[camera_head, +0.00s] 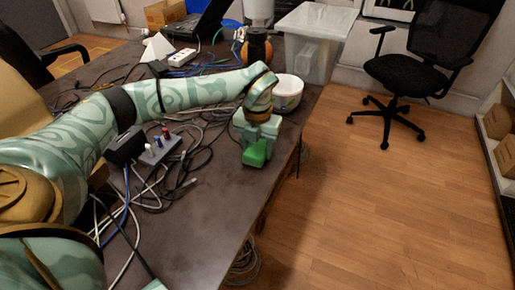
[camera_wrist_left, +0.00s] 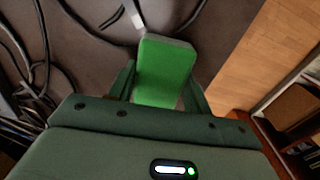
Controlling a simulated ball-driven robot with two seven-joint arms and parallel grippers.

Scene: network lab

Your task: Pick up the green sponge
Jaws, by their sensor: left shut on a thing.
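The green sponge (camera_head: 256,154) is at the tip of my left gripper (camera_head: 258,143), near the right edge of the dark table (camera_head: 205,215). In the left wrist view the sponge (camera_wrist_left: 165,68) stands between the two fingers of the left gripper (camera_wrist_left: 162,88), which is shut on it. I cannot tell whether the sponge still touches the table. The gripper hides its upper part in the head view. My right gripper is not in view.
Tangled cables (camera_head: 190,165) and a grey box with coloured plugs (camera_head: 160,149) lie left of the gripper. A white tub (camera_head: 288,93) stands just behind it. Bare tabletop lies in front, and the table edge is close on the right.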

